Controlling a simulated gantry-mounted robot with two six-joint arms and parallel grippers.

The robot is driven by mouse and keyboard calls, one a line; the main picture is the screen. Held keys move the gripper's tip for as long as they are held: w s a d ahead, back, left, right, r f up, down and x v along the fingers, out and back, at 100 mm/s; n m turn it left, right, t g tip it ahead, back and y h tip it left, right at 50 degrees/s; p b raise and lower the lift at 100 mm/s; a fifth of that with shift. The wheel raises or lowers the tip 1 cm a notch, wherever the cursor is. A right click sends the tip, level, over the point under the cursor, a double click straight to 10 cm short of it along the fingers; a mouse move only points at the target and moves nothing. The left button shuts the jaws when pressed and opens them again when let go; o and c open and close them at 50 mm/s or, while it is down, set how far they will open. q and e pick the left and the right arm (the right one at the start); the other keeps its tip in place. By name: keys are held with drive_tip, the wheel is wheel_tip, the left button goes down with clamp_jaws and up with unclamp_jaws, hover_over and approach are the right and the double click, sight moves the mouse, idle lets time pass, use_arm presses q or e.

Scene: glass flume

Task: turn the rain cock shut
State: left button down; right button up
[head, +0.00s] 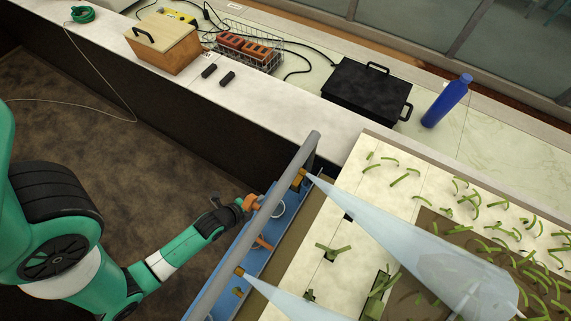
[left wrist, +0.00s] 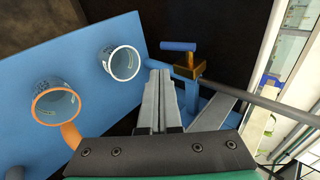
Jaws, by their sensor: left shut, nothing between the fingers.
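A brass cock (left wrist: 187,66) with a blue bar handle (left wrist: 178,46) sits at the end of a grey pipe, just right of my left fingertips in the left wrist view. In the head view an orange-brown fitting (head: 251,203), probably the same cock, is at the pipe's left side. My left gripper (left wrist: 160,82) is shut and empty, apart from the handle as far as I can tell; it also shows in the head view (head: 236,208). Pale blue spray cones (head: 390,225) leave the brass nozzles (head: 299,180) on the pipe (head: 262,217). My right gripper is not in view.
A planted bed (head: 395,190) lies to the right. A black box (head: 365,90) and blue bottle (head: 447,101) stand on the far bench.

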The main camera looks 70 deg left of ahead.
use_arm(q)
drive_tip(key=b+x, duration=0.4)
drive_tip(key=x, duration=0.6)
drive_tip(key=shift+f, duration=0.2)
drive_tip(key=shift+w+a+f+b, duration=0.1)
drive_tip(key=shift+w+a, duration=0.15)
drive_tip(key=shift+w, duration=0.35)
drive_tip(key=shift+w+a+f+b, duration=0.1)
drive_tip(key=shift+w+a, duration=0.15)
drive_tip(key=shift+w, duration=0.35)
drive_tip(key=shift+w+a+b, duration=0.1)
drive_tip(key=shift+w+a, duration=0.2)
drive_tip(key=shift+w, duration=0.3)
drive_tip(key=b, duration=0.1)
drive_tip(key=w+f+t+b, duration=0.1)
drive_tip(key=shift+a+y+b, duration=0.25)
drive_tip(key=shift+y+b, duration=0.15)
